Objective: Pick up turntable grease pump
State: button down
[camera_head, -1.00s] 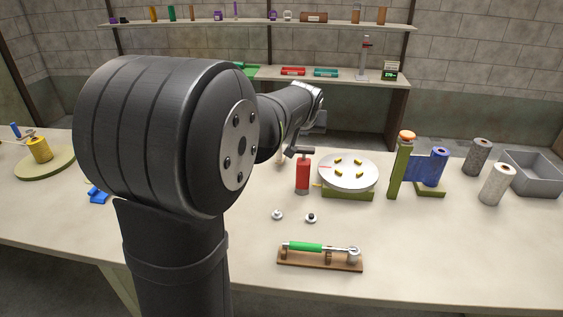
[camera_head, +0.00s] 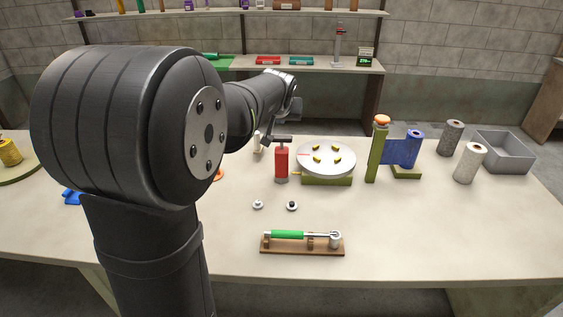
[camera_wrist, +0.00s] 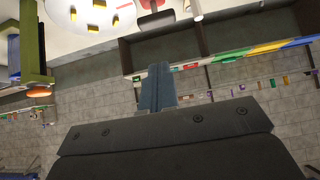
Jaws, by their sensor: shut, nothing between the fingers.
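The turntable grease pump (camera_head: 281,163) is a red upright cylinder with a dark T-shaped handle on top. It stands on the bench just left of the round white turntable (camera_head: 326,158). In the wrist view the pump's red body (camera_wrist: 147,4) and dark handle show at the top edge, cut off by the frame. My gripper (camera_wrist: 160,72) is shut and empty in the wrist view, with its fingers apart from the pump. In the head view my gripper (camera_head: 287,113) appears small and dark above and behind the pump, partly hidden by my arm.
A green post with an orange top (camera_head: 376,150) and a blue roll (camera_head: 412,149) stand right of the turntable. Two small knobs (camera_head: 258,204) and a green-handled tool on a wooden stand (camera_head: 302,243) lie in front. A pale object (camera_head: 259,142) stands behind the pump.

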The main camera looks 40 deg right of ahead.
aim_at(282, 137)
jog(key=c, duration=2.2)
grip_release()
jog(key=shift+c, duration=1.2)
grip_release()
jog(key=w+d+f+g+y, duration=0.1)
jog(key=d+f, duration=0.1)
jog(key=f, duration=0.1)
jog(key=w+d+f+g+y, duration=0.1)
jog(key=w+d+f, duration=0.1)
jog(key=f, duration=0.1)
jog(key=w+d+f+g+y, duration=0.1)
jog(key=w+d+f, duration=0.1)
jog(key=f, duration=0.1)
jog(key=shift+w, duration=0.25)
jog(key=shift+a+x, duration=0.1)
jog(key=shift+x, duration=1.2)
jog(key=shift+a+x, duration=0.15)
jog(key=shift+x, duration=1.15)
